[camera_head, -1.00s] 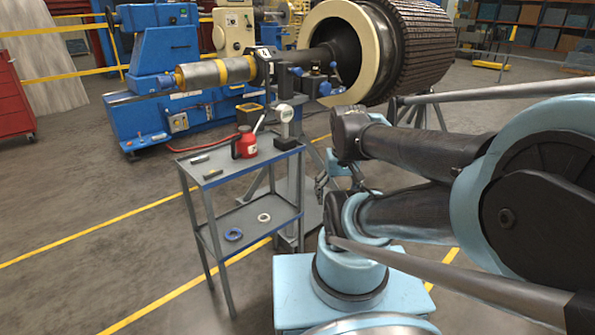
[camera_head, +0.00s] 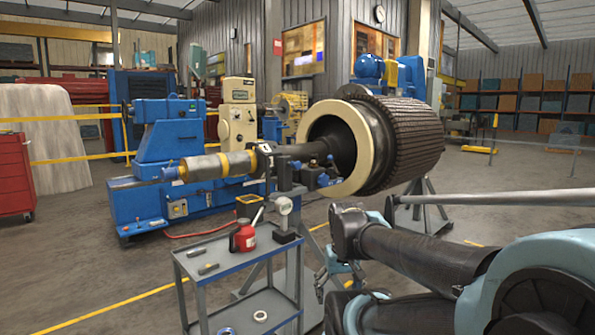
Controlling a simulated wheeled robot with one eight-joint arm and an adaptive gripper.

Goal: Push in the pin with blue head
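Small blue-headed parts (camera_head: 323,180) sit on the rotor stand by the near end of the large rotor, just right of the shaft. They are small here, and I cannot tell which is the pin or how far in it is. My arm reaches in from the lower right, with its dark joint (camera_head: 348,226) in front of the stand. A small teal-and-dark part at its end, likely my gripper (camera_head: 337,272), hangs below that joint, apart from the blue parts. Its fingers are too unclear to tell whether they are open or shut.
A grey two-shelf cart (camera_head: 215,262) stands left of my arm, carrying a red can (camera_head: 243,236) and a dial gauge (camera_head: 285,212). The large rotor (camera_head: 400,140) lies behind on stands. A blue machine (camera_head: 150,210) is at the left. Floor at the far right is open.

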